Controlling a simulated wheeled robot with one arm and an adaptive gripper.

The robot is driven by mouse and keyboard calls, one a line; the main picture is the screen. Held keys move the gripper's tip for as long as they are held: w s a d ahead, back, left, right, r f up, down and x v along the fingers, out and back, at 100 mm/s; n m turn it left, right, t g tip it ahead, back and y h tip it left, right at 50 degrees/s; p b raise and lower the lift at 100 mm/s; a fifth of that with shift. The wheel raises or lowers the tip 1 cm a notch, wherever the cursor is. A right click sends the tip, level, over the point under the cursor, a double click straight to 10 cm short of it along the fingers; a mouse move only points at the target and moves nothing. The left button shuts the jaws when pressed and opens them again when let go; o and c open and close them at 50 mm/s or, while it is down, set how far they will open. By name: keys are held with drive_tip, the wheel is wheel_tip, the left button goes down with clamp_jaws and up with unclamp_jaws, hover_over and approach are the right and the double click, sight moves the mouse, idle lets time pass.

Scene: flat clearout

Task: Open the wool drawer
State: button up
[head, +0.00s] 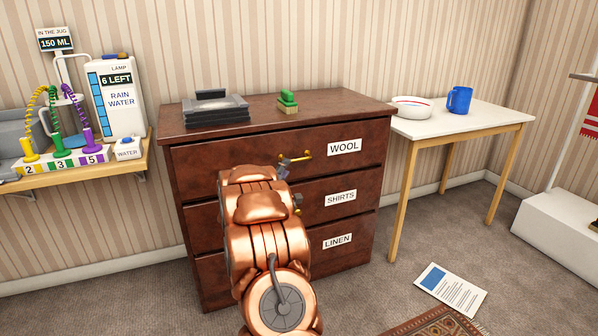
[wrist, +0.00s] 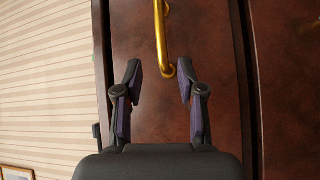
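The wool drawer (head: 240,165) is the top drawer of a dark red-brown chest, marked by a white WOOL label (head: 344,147). It looks shut. Its gold bar handle (head: 300,157) shows in the head view and also in the wrist view (wrist: 163,40). My gripper (wrist: 159,70) is open and empty, facing the drawer front. In the wrist view the near end of the handle lies between the fingertips, with a gap on both sides. In the head view my gripper (head: 284,165) is mostly hidden behind my copper arm.
The shirts drawer (head: 350,213) and linen drawer (head: 350,255) lie below, both shut. A white table (head: 480,118) stands right. A paper (head: 450,288) lies on the carpet.

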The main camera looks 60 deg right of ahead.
sight(299, 160)
drive_tip(key=shift+g+h, duration=0.3)
drive_tip(key=shift+g, duration=0.1)
drive_tip(key=shift+s+d+f+b+x, duration=0.15)
drive_tip(key=shift+s+b+x, duration=0.2)
drive_tip(key=shift+x, duration=1.05)
drive_tip(key=shift+s+f+b+x, duration=0.2)
drive_tip(key=shift+b+x, duration=0.2)
drive_tip(key=shift+x, duration=1.05)
drive_tip(key=shift+s+d+f+b+x, duration=0.1)
drive_tip(key=shift+s+b+x, duration=0.25)
drive_tip(key=shift+x, duration=1.05)
drive_tip(key=shift+c, duration=0.2)
clamp_jaws()
